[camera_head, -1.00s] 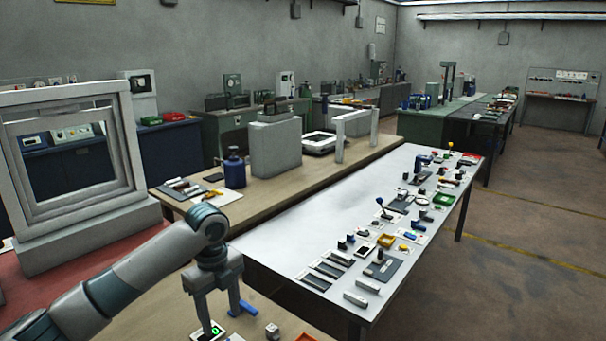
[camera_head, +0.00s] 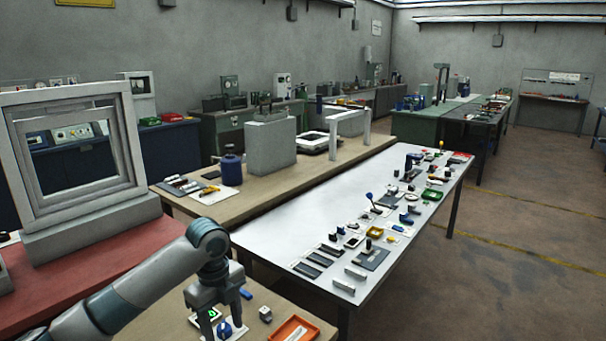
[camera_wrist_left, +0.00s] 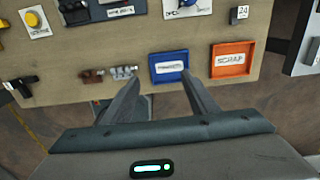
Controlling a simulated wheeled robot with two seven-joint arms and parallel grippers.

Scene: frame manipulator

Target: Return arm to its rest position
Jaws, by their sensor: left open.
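My left arm (camera_head: 150,282) comes in from the lower left in the head view. My left gripper (camera_head: 216,322) points down over the near wooden table. In the left wrist view its two fingers (camera_wrist_left: 160,78) are spread apart with nothing held between them. A blue tray with a white label (camera_wrist_left: 169,66) lies beyond the fingertips, and an orange tray labelled SCRAP (camera_wrist_left: 232,59) is to its right. The gripper's height above the table is hard to tell. My right arm is not in view.
The near table (camera_head: 262,293) carries small parts and an orange tray (camera_head: 294,329). A grey frame (camera_head: 75,165) stands on a red surface at left. A white table (camera_head: 290,235) with many small items lies to the right. Open floor (camera_head: 500,290) is at far right.

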